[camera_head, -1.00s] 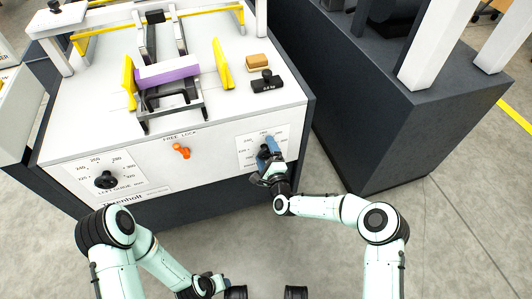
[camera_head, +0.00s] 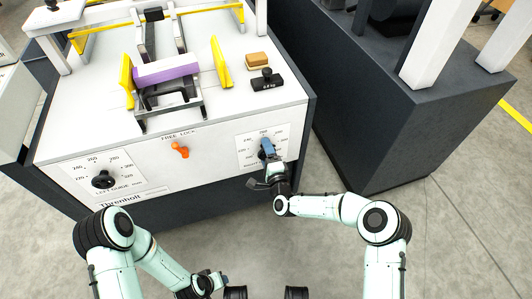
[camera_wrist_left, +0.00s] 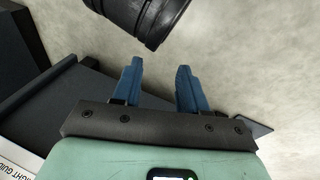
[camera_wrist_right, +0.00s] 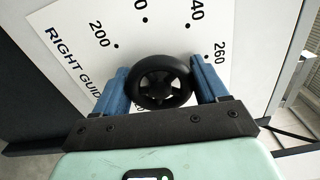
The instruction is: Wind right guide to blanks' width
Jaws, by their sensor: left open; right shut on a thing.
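The right guide knob (camera_wrist_right: 163,82) is a black wheel on the white front panel. My right gripper (camera_head: 267,149) is shut on it, with a blue finger on either side. The right-guide dial (camera_wrist_right: 100,55) appears tilted in the right wrist view. The right yellow guide (camera_head: 221,62) stands upright on the machine top, with a gap between it and the purple-sided blanks (camera_head: 168,75). The left yellow guide (camera_head: 127,80) is close against the blanks' left end. My left gripper (camera_head: 222,280) is open and empty, low over the floor; its fingers also show in the left wrist view (camera_wrist_left: 157,88).
An orange free/lock lever (camera_head: 180,150) and the black left guide knob (camera_head: 103,180) sit on the same front panel. A black weight (camera_head: 267,80) and a tan block (camera_head: 257,60) lie right of the guide. A dark cabinet (camera_head: 400,115) stands to the right.

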